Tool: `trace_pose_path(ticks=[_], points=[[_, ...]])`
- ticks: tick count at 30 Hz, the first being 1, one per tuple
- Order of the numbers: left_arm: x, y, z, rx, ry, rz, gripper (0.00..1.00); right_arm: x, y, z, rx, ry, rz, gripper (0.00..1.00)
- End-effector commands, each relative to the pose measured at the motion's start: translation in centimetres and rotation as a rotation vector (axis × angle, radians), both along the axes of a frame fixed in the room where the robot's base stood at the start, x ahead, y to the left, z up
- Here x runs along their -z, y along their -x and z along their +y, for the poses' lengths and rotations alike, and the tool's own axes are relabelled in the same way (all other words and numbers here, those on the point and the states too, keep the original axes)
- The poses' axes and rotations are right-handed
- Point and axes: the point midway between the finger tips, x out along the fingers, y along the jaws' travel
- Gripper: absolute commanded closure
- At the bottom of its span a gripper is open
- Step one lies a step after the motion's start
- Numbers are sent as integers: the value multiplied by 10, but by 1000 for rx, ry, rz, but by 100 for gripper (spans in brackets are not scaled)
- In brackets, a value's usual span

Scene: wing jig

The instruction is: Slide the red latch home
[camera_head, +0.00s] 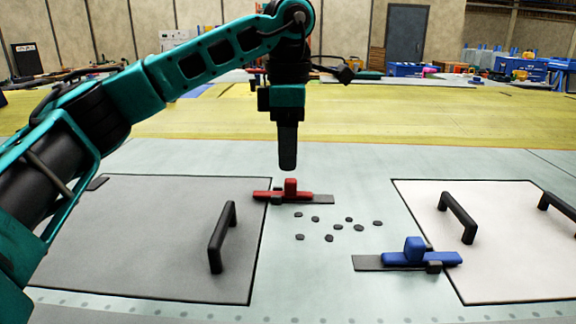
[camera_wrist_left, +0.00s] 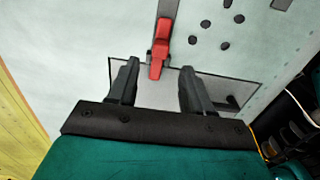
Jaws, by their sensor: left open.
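The red latch (camera_head: 291,187) lies on a dark strip at the back right corner of the grey panel (camera_head: 150,240). It has an upright knob, and the left end of its bar reaches over the panel's edge. My left gripper (camera_head: 288,166) points down just above and behind the latch, apart from it in the head view. In the left wrist view the gripper (camera_wrist_left: 158,75) is open and empty. The red latch (camera_wrist_left: 161,42) shows there just beyond the fingertips, roughly in line with the gap. My right gripper is not in view.
A black handle (camera_head: 222,238) stands on the grey panel. A blue latch (camera_head: 414,249) sits at the left edge of the white panel (camera_head: 500,260), which carries dark handles (camera_head: 458,217). Several small dark discs or holes (camera_head: 330,239) lie between the panels.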

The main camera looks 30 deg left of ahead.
Motion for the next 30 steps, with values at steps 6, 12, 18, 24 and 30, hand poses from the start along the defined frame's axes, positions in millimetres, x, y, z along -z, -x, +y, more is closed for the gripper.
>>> trace_pose_path(ticks=[6, 12, 18, 24, 30], points=[[-54, 0, 0, 0, -2, -4, 50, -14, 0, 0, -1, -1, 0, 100], [-77, 0, 0, -1, -3, -1, 50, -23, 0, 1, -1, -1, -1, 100], [-82, 0, 0, 1, -1, 0, 50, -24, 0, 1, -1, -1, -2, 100], [-81, 0, 0, 1, -2, 1, 50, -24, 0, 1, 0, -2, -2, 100], [-81, 0, 0, 1, -2, 1, 50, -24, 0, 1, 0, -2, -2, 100]])
